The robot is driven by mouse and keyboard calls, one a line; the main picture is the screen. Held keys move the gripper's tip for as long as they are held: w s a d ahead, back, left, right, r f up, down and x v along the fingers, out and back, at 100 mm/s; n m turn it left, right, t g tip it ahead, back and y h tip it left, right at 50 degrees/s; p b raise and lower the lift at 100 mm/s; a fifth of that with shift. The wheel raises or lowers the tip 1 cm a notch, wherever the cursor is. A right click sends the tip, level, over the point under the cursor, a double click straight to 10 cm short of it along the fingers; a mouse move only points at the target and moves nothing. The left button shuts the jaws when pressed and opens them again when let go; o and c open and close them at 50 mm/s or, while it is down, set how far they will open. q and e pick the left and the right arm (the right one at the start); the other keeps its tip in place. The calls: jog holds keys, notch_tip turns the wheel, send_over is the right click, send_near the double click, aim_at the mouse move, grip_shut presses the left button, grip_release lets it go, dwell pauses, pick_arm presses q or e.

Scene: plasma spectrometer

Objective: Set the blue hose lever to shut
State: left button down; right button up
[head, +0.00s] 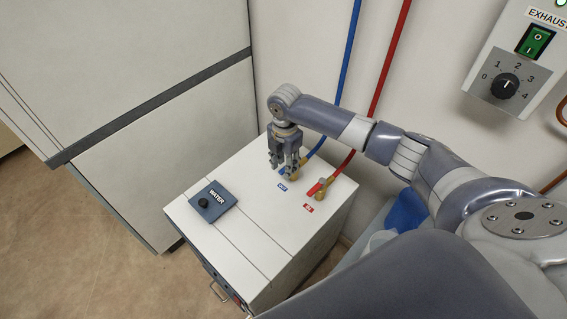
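The blue hose (347,54) runs down the wall, passes behind my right arm and ends at a brass fitting on the top of the white cabinet (262,228), by a small blue label (282,187). My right gripper (283,167) points down just above and left of that fitting. Its fingers look apart, with a gap between them. The gripper covers most of the blue hose's valve, so I cannot see its lever's position or whether a finger touches it. My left gripper is not in view.
A red hose (388,62) ends at a similar brass valve (319,189) close to the right, by a red label (308,208). A WATER panel with a black knob (204,203) sits at the cabinet's front left. An EXHAUST control box (518,62) hangs on the wall.

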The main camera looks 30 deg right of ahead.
jog(key=shift+c, duration=1.1)
jog(key=c, duration=0.4)
grip_shut()
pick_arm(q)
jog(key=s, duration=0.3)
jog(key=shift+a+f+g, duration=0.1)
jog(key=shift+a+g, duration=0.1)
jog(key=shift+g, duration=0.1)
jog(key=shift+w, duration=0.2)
